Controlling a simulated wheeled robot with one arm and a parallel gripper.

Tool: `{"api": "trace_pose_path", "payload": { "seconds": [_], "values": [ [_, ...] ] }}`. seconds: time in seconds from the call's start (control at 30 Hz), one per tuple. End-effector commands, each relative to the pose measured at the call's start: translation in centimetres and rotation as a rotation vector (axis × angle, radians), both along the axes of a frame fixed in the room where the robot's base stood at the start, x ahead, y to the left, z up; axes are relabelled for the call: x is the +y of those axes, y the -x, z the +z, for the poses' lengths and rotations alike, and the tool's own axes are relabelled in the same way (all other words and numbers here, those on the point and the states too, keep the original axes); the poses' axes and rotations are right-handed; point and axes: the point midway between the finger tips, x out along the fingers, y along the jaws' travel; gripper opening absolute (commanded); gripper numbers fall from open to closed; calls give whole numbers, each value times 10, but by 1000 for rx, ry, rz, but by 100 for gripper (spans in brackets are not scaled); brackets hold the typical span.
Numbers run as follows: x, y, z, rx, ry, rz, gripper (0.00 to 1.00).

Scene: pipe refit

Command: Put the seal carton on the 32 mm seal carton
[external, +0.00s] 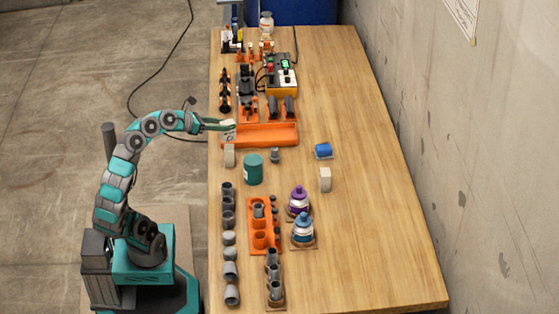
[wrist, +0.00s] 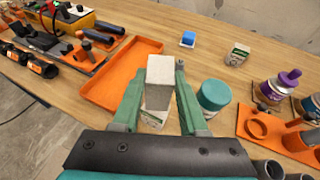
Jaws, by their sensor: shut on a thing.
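My gripper (external: 222,125) is shut on a pale seal carton (external: 230,134), held upright above the table near its left edge. In the wrist view the held carton (wrist: 160,84) sits between both fingers. A second pale carton (external: 229,155) stands on the table below the held one; its labelled part (wrist: 154,118) shows partly behind the held carton in the wrist view. A third carton (external: 325,179) stands farther right, with a green label (wrist: 238,54) in the wrist view. I cannot read any size marking. I cannot tell whether the held carton touches the one below.
A teal tin (external: 253,170) and a small grey fitting (external: 275,155) stand right of the lower carton. An orange tray (external: 270,134) lies just behind. The table's right side is clear.

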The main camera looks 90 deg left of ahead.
Motion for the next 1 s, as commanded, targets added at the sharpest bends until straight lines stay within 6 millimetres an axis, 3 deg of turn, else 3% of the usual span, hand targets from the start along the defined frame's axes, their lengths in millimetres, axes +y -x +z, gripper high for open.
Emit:
{"api": "trace_pose_path", "payload": {
  "seconds": [0.23, 0.67, 0.7, 0.93, 1.0],
  "values": [
    [0, -2, -35, 3, 0, 1, 0],
    [0, -2, -40, 1, -1, -2, 0],
    [0, -2, -40, 1, -1, -2, 44],
    [1, -2, -39, 1, 0, 0, 70],
    [1, -2, -39, 1, 0, 0, 73]
  ]
}}
